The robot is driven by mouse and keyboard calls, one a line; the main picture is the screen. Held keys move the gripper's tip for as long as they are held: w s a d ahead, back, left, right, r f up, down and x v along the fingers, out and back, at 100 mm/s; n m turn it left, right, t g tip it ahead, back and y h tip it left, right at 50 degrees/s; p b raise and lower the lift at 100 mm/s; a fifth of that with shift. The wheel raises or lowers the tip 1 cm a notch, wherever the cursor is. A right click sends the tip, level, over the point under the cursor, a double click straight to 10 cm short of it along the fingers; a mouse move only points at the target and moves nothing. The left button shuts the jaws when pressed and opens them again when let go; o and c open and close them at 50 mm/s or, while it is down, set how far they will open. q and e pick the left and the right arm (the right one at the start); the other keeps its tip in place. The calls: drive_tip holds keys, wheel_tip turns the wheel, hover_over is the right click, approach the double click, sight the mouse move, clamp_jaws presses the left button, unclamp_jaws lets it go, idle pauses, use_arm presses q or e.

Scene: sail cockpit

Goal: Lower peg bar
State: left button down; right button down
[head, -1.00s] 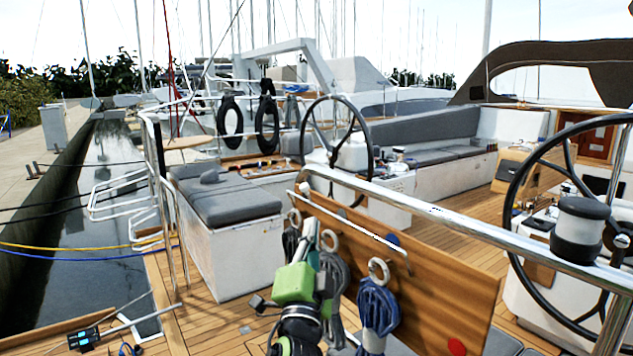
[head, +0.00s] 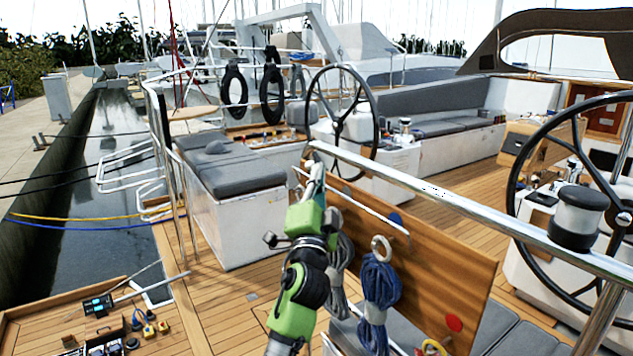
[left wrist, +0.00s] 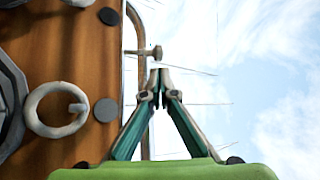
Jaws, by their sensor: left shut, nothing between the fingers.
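The peg bar (head: 365,214) is a thin pale rod along the upper face of a wooden board (head: 440,265). A curved metal rod with a knob (left wrist: 152,52) shows beside the board (left wrist: 75,60) in the left wrist view. My left gripper (head: 317,168) is shut and empty, fingertips up, near the bar's left end. In the left wrist view its fingertips (left wrist: 160,72) meet just below the knob, and I cannot tell whether they touch it. The gripper hides part of the board and bar. My right gripper is not in view.
A blue rope coil (head: 378,290) and a grey coil (head: 340,262) hang from rings on the board. A steel rail (head: 440,195) runs above it. A steering wheel (head: 520,200) and winch (head: 578,220) stand right. Tools (head: 100,305) lie lower left. Open deck lies beyond the board.

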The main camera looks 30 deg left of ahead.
use_arm(q)
drive_tip(key=x, duration=0.2)
drive_tip(key=shift+w+a+r+p, duration=0.15)
drive_tip(key=shift+w+p, duration=0.1)
drive_tip(key=shift+p, duration=0.05)
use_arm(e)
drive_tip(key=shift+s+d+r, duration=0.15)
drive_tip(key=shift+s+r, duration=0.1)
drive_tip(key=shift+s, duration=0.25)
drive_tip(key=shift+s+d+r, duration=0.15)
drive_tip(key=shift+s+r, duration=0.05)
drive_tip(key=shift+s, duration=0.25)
